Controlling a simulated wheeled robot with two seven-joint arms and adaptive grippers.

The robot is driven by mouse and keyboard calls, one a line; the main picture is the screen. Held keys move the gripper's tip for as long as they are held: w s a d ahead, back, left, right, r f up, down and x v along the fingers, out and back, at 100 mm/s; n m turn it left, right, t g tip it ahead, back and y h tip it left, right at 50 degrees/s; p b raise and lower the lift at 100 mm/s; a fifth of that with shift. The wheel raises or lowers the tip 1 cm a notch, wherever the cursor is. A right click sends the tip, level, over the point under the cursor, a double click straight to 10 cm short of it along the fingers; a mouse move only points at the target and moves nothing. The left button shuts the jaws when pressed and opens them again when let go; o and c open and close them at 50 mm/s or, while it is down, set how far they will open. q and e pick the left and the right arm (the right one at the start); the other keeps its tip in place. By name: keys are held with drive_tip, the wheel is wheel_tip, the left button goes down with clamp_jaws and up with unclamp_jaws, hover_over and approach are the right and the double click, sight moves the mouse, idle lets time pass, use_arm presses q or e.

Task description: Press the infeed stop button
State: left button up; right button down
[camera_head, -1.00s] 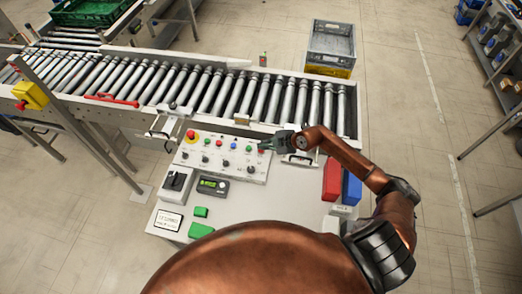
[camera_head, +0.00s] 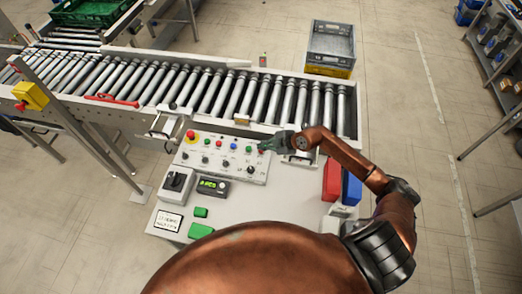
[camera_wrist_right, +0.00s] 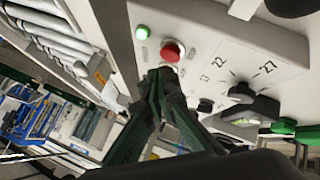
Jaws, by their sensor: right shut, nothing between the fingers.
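The control panel (camera_head: 215,168) on the console holds a row of small coloured buttons with dark knobs below; its labels are too small to read. My right gripper (camera_head: 262,146) is shut and empty over the panel's right end. In the right wrist view its fingertips (camera_wrist_right: 163,72) are at the lower edge of a red button (camera_wrist_right: 172,50); I cannot tell whether they touch it. A lit green button (camera_wrist_right: 143,32) is beside that red one. In the head view the gripper partly covers this red button. My left gripper is not in view.
A larger red button on a yellow base (camera_head: 191,136) sits at the panel's left end. A small display box (camera_head: 213,187) is below the panel. The roller conveyor (camera_head: 200,90) runs behind.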

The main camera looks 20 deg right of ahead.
sight(263, 151)
drive_tip(key=shift+f, duration=0.1)
drive_tip(key=shift+f, duration=0.35)
drive_tip(key=shift+s+f, duration=0.1)
drive_tip(key=shift+f, duration=0.4)
idle(0.9)
drive_tip(key=shift+p, duration=0.35)
drive_tip(key=shift+r+p, duration=0.9)
drive_tip(key=shift+p, duration=0.25)
wheel_tip(263, 151, up, 5)
drive_tip(key=p, duration=0.6)
drive_tip(key=shift+r, duration=0.1)
